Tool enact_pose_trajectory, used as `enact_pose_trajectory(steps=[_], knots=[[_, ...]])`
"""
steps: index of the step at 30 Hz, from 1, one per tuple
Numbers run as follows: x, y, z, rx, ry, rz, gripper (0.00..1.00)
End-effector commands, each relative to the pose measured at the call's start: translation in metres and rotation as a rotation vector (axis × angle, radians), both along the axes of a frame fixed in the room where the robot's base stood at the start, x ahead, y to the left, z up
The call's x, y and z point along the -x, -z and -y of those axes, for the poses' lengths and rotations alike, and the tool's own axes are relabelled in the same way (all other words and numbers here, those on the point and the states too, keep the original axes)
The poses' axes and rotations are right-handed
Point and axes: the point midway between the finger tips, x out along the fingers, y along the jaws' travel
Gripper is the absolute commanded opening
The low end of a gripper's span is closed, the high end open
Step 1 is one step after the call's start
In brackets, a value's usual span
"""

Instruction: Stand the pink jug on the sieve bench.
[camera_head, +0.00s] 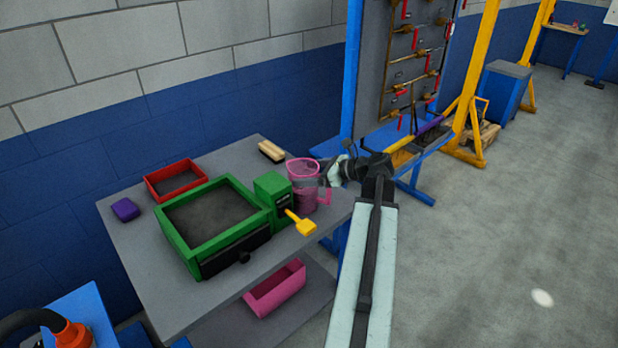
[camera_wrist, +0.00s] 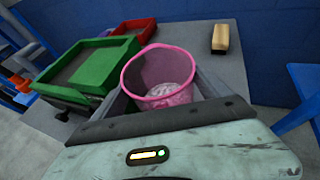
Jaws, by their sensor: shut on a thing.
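The pink jug (camera_head: 301,198) is see-through, with a handle on its right side. It looks upright over the right end of the grey sieve bench (camera_head: 145,255), beside the green sieve box (camera_head: 199,240). My gripper (camera_head: 326,175) reaches in from the right and is shut on the jug. In the wrist view the jug (camera_wrist: 160,78) sits between the fingers, its open mouth facing the camera and its lower part hidden. I cannot tell whether its base touches the bench top (camera_wrist: 235,75).
A pink bin (camera_head: 275,290) is on the lower shelf. A blue-framed tool panel stands right.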

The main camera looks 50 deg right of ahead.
Motion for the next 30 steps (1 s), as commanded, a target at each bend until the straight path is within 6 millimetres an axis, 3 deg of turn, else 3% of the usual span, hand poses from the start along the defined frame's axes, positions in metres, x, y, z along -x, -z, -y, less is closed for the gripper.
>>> enact_pose_trajectory(steps=[6,7,8,17,30], knots=[[0.0,0.004,0.0,0.0,0.0,0.0,0.17],[0.0,0.003,0.0,0.0,0.0,0.0,0.95],[0.0,0.002,0.0,0.0,0.001,0.0,1.0],[0.001,-0.004,0.001,0.0,0.001,0.0,1.0],[0.086,-0.042,0.03,0.0,0.004,0.0,1.0]])
